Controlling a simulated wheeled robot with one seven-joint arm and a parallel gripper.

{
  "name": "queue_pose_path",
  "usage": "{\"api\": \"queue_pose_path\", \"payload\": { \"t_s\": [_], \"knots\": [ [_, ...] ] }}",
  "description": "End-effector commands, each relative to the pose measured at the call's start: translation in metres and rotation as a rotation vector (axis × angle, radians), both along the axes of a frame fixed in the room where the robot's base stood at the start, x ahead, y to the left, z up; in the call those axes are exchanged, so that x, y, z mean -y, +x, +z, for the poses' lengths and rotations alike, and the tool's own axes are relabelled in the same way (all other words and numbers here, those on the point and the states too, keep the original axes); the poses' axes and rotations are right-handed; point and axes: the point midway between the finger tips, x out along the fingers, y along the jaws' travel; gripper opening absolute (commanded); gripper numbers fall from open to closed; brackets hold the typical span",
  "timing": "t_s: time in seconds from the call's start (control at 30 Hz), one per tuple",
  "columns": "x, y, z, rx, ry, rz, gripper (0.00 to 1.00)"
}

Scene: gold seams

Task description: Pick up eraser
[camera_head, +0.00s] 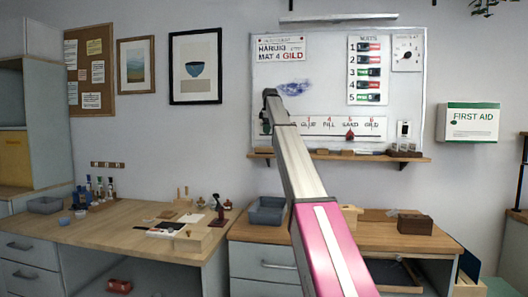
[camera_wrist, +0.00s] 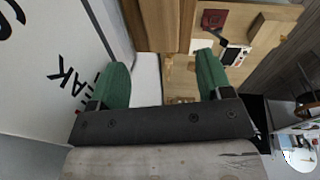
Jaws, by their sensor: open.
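I cannot make out the eraser for certain. Small brown and dark items, one at the left (camera_head: 263,150) and a group at the right (camera_head: 404,148), sit on the wooden ledge (camera_head: 375,157) under the whiteboard (camera_head: 333,130). My gripper (camera_head: 266,118) is in front of the whiteboard's left side, above the ledge, partly hidden by my arm. In the wrist view, its green fingers (camera_wrist: 162,78) are apart, with nothing visibly held between them. A brown wooden surface (camera_wrist: 158,25) lies beyond the fingertips, beside the whiteboard (camera_wrist: 50,70).
A left desk (camera_head: 85,236) holds bottles, a grey bin and small tools. A grey-blue bin (camera_head: 267,210) and a brown box (camera_head: 415,223) stand on the right desk (camera_head: 250,231). A first aid box (camera_head: 468,122) hangs at the right.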

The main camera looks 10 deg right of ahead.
Motion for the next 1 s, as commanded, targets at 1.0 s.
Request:
{"api": "queue_pose_path", "payload": {
  "t_s": [1.0],
  "knots": [
    [-0.009, 0.014, -0.105, 0.000, -0.001, 0.000, 0.72]
  ]
}}
